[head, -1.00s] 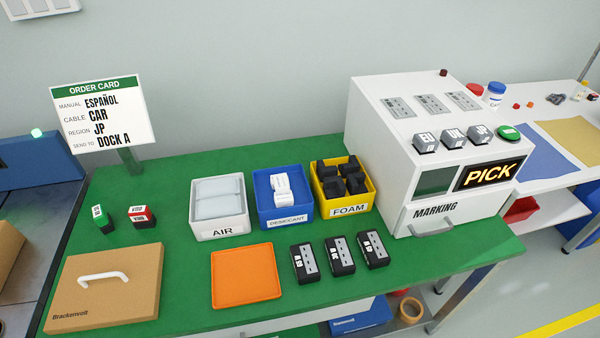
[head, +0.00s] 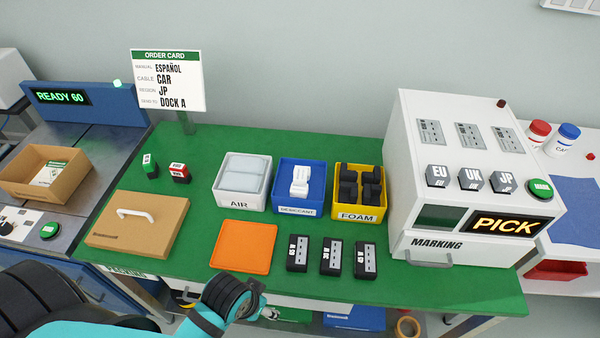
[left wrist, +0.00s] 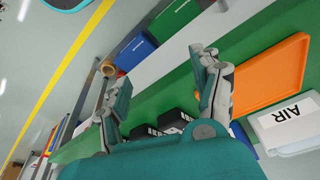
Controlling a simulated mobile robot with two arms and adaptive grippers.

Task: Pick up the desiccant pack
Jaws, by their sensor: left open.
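White desiccant packs (head: 301,176) lie in the blue bin (head: 299,209) labelled DESICCANT, between the AIR and FOAM bins on the green table. My left gripper (head: 252,299) is at the table's front edge, in front of the orange mat and well short of the blue bin. In the left wrist view my left gripper (left wrist: 160,100) has its two fingers wide apart with nothing between them. The desiccant packs cannot be made out in that view. My right gripper is in neither view.
The AIR bin (head: 242,199) and yellow FOAM bin (head: 358,213) flank the blue bin. An orange mat (head: 244,247) and several black blocks (head: 331,257) lie in front. A cardboard lid (head: 138,225) lies left. The white MARKING machine (head: 420,200) stands right.

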